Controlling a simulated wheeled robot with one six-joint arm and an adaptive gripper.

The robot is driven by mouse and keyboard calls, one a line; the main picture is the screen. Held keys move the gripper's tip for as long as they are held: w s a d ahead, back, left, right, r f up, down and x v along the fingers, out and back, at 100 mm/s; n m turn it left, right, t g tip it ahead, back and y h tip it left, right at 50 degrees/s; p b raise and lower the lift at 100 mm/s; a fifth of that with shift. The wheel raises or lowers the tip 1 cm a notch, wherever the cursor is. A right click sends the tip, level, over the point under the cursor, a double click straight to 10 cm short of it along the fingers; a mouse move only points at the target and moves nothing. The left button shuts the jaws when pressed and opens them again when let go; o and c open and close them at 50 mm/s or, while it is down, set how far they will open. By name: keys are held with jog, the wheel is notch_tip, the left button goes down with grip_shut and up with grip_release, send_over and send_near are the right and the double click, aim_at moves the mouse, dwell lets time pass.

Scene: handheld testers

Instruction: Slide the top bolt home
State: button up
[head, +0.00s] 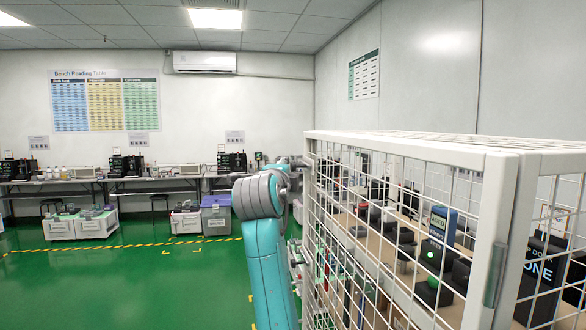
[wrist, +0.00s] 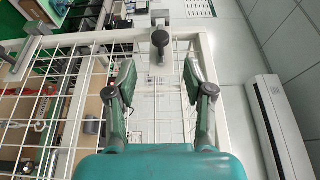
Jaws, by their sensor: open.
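The top bolt (wrist: 160,40) has a dark round knob on a grey metal fitting. In the wrist view it sits at the upper middle, on the white frame of the mesh cage door. My gripper (wrist: 159,72) is open, with one finger at either side of the picture's middle. The knob lies just beyond the fingertips, roughly centred between them, and nothing is held. In the head view my teal arm reaches up to the far upper corner of the cage (head: 400,143); the jaws and the knob cannot be made out there.
Another grey fitting (wrist: 10,62) sits on the door frame at the left of the wrist view. Inside the cage, a bench holds a blue handheld tester (head: 443,224) and dark docks. Green floor (head: 130,290) left of my arm is clear. Grey crates stand by the back benches.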

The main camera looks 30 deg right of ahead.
aim_at(293, 166)
jog(key=x, duration=1)
jog(key=shift+w+d, duration=0.25)
grip_shut()
